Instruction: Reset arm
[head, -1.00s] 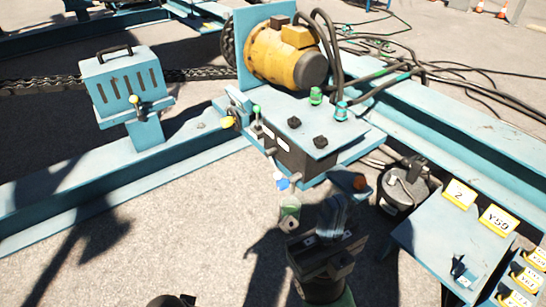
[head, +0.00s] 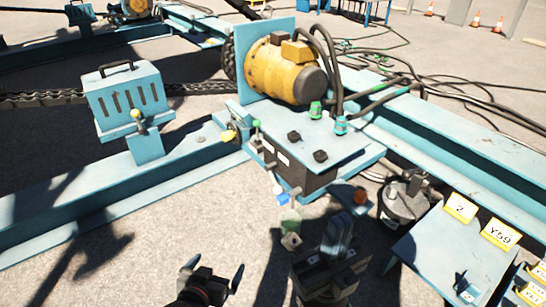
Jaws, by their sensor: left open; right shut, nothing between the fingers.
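My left gripper (head: 214,270) is at the bottom edge, left of centre, over the concrete. Its two dark fingers are spread and nothing is between them. My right gripper (head: 338,238) is right of it, with its fingers together and empty.
A yellow motor (head: 282,68) with black hoses stands behind the control box. A blue slotted box (head: 126,98) is at the left on a blue beam. A blue table with yellow tags (head: 461,208) and a dark canister (head: 405,198) are at the right. Concrete is clear at lower left.

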